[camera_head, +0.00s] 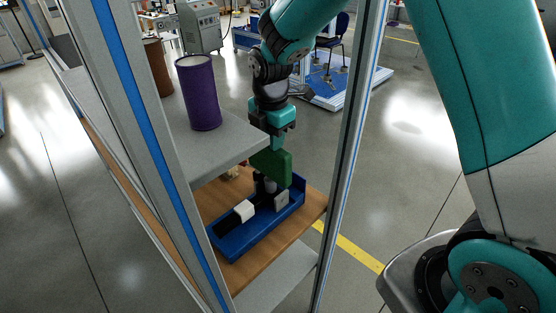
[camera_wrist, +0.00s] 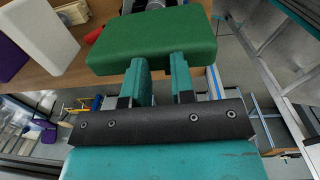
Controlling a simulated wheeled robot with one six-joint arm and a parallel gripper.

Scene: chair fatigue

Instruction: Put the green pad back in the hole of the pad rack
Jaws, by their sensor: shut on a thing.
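My gripper (camera_head: 276,143) points down and is shut on the green pad (camera_head: 271,165). The pad hangs above a blue tray (camera_head: 238,247) on the wooden shelf, near the tray's far right end. In the wrist view the fingers (camera_wrist: 162,68) hold the pad (camera_wrist: 150,38) by its near edge, and the pad spans the upper middle. The tray holds a black part with pale blocks (camera_head: 244,210). The pad hides some of what lies under it. I cannot tell which part is the pad rack, and its hole does not show clearly.
A grey upper shelf (camera_head: 215,150) lies left of the gripper, with a purple cylinder (camera_head: 198,92) and a brown one (camera_head: 157,68) on it. Frame posts with blue strips stand left and right (camera_head: 345,150). A red thing (camera_wrist: 93,36) lies near the pad.

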